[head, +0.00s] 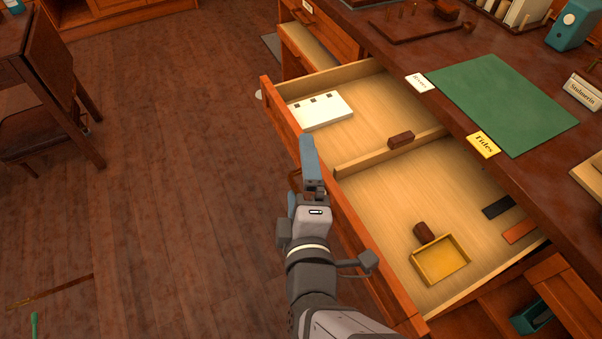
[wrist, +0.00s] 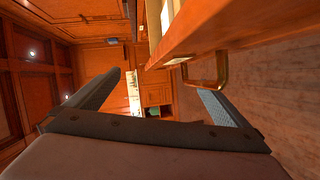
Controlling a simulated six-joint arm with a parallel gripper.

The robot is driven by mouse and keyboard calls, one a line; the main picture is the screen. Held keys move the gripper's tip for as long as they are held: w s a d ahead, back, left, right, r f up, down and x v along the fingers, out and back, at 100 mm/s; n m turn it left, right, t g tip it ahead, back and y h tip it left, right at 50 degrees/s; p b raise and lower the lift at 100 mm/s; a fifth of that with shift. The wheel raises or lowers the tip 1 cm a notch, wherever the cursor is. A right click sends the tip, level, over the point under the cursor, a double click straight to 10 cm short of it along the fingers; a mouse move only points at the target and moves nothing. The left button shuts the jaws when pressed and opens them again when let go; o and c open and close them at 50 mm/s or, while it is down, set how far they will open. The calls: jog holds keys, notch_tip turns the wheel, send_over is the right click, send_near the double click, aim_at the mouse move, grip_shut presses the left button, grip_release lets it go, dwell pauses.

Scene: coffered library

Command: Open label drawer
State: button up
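A wide wooden drawer (head: 345,205) stands pulled out from the desk, its divided inside showing. In the wrist view a drawer front (wrist: 215,30) runs across the upper right, with a brass bar handle (wrist: 222,72) and a pale label plate beside it. My gripper (head: 301,178) is at the outer side of the drawer front in the head view. In the wrist view its two fingers (wrist: 160,85) are wide apart with nothing held. The handle lies near the right-hand finger; I cannot tell whether they touch. The handle is mostly hidden in the head view.
The drawer holds a white slotted block (head: 320,110), a yellow tray (head: 440,260), brown blocks and flat strips. A green mat (head: 503,103) and a yellow "Titles" card (head: 483,145) lie on the desktop. A smaller drawer (head: 308,47) is partly out behind.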

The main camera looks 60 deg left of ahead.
jog(key=shift+t+y, duration=0.4)
jog(key=shift+y, duration=0.2)
jog(key=r, duration=0.4)
jog(key=shift+w+a+r, duration=0.25)
jog(key=shift+r, duration=0.1)
jog(key=f, duration=0.2)
jog(key=f+h, duration=0.1)
jog(key=shift+s+d+f+g, duration=0.1)
jog(key=shift+s+d+g, duration=0.2)
jog(key=shift+d, duration=0.05)
jog(key=shift+c, duration=1)
jog(key=shift+s+d, duration=0.1)
jog(key=shift+d, duration=0.25)
jog(key=c, duration=1.2)
jog(key=shift+o, duration=0.2)
jog(key=d, duration=0.1)
jog(key=s+d, duration=0.1)
jog(key=shift+d+f+b, duration=0.25)
jog(key=shift+d+b, duration=0.1)
jog(key=shift+d+b, duration=0.3)
jog(key=shift+b, duration=0.5)
jog(key=shift+s+d+b, duration=0.2)
jog(key=shift+d+b, duration=0.15)
jog(key=shift+b, duration=0.7)
